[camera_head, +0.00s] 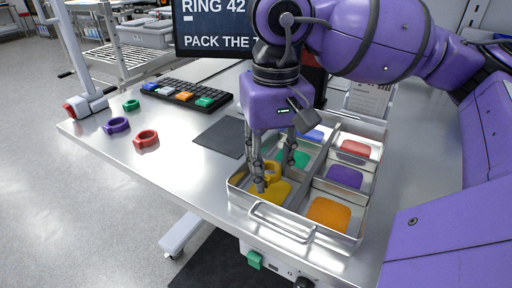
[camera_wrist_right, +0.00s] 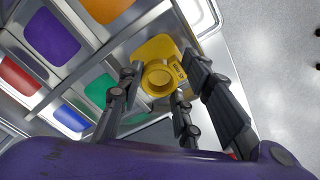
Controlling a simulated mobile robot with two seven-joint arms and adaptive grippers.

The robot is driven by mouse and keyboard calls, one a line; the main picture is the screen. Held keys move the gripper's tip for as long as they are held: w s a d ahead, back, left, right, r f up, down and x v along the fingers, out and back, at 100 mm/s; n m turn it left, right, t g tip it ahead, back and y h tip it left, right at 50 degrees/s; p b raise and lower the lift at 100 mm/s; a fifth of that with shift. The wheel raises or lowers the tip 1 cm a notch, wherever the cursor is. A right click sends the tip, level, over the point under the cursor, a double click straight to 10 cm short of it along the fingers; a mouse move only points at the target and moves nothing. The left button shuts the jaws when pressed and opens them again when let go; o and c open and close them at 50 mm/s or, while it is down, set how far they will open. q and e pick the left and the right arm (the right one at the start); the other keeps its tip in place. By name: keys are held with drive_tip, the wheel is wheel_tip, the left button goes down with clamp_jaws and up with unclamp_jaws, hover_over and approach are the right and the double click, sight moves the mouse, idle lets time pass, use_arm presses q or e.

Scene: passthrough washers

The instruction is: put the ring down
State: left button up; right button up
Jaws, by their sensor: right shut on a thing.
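A yellow ring (camera_head: 271,172) is between the fingers of my right gripper (camera_head: 272,178), over the yellow pad (camera_head: 268,193) in the near left compartment of the metal tray (camera_head: 240,203). In the right wrist view, the ring (camera_wrist_right: 158,78) shows in front of the yellow pad (camera_wrist_right: 156,46), with the fingers of my right gripper (camera_wrist_right: 158,105) beside it. The gripper is shut on the ring. I cannot tell whether the ring touches the pad. My left gripper is not in view.
The tray's other compartments hold orange (camera_head: 328,213), purple (camera_head: 345,177), red (camera_head: 355,149), blue and green pads. Purple (camera_head: 117,125), red (camera_head: 146,139) and green (camera_head: 131,105) rings lie on the table at left, near a black rack (camera_head: 190,94). A dark mat (camera_head: 221,136) lies left of the tray.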

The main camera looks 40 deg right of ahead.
sight(271, 191)
drive_tip(key=shift+d+f, duration=0.2)
drive_tip(key=shift+f, duration=1.7)
drive_tip(key=o, duration=0.4)
drive_tip(key=shift+f, duration=0.15)
drive_tip(key=shift+o, duration=0.9)
